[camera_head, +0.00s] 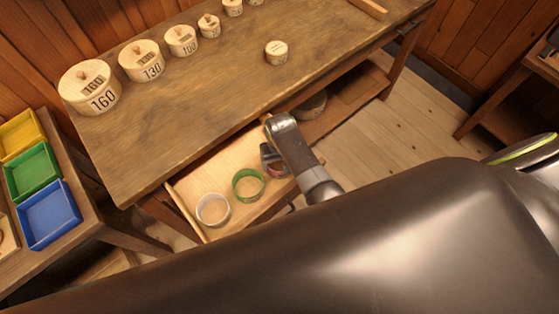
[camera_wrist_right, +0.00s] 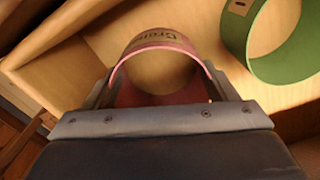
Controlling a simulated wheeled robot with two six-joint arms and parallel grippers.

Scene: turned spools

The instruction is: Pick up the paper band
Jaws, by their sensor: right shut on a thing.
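My right gripper (camera_head: 271,158) is down at the open drawer. In the right wrist view, the right gripper (camera_wrist_right: 158,92) is shut on the band, with one finger on each side of it. Whether the band touches the drawer floor cannot be told. My left gripper is not in view.
The open wooden drawer (camera_head: 195,172) also holds a green band (camera_head: 247,184) and a white band (camera_head: 212,210). The green band (camera_wrist_right: 284,62) lies close to the right of my gripper in the wrist view. Lidded round boxes (camera_head: 90,88) and a small spool (camera_head: 276,53) stand on the table (camera_head: 215,85).

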